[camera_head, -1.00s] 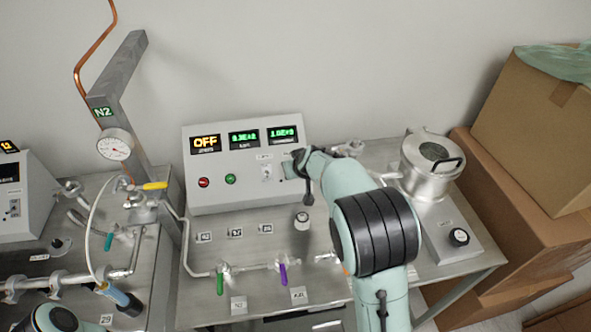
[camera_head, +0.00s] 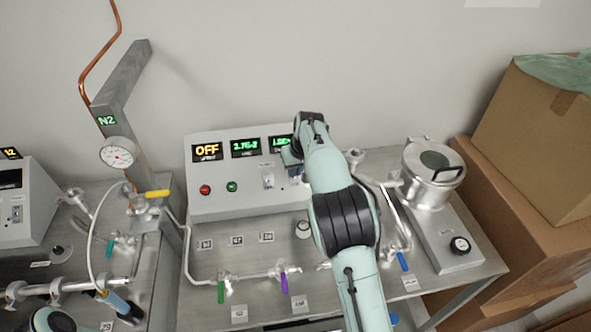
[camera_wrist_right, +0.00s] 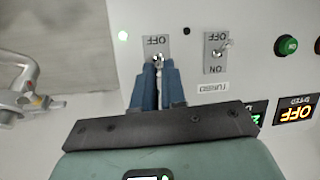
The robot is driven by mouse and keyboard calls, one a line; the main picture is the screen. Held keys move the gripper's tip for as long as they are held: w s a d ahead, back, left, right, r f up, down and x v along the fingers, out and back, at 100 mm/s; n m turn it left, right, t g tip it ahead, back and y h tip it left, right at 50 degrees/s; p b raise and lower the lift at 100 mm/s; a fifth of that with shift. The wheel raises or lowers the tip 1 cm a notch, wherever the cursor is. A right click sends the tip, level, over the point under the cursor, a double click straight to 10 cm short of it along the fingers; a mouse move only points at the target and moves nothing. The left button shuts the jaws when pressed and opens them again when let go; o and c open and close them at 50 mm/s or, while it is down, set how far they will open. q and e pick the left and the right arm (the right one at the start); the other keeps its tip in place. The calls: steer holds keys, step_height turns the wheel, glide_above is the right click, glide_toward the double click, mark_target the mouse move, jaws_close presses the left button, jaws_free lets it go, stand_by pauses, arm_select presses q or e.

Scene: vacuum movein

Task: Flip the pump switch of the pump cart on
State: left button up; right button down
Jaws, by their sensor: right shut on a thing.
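The pump cart's grey control box (camera_head: 237,195) stands against the wall, its left display reading OFF in orange. My right gripper (camera_head: 294,173) is at the right part of its front panel. In the right wrist view, upside down, the blue fingers of the right gripper (camera_wrist_right: 158,90) are shut on a small metal switch lever (camera_wrist_right: 158,59) on a plate marked OFF. The lower part of that plate is hidden.
A red button (camera_head: 205,190) and a green button (camera_head: 232,187) sit on the panel. Valves with green (camera_head: 221,291), purple (camera_head: 284,283) and blue (camera_head: 402,262) handles are on the cart top. A metal chamber (camera_head: 434,172) and cardboard boxes (camera_head: 530,140) stand at right.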

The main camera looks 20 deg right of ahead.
stand_by(0.3)
steer(key=c, duration=1.2)
jaws_free()
steer(key=v, duration=1.3)
steer(key=shift+r, duration=0.15)
steer(key=shift+d, duration=0.1)
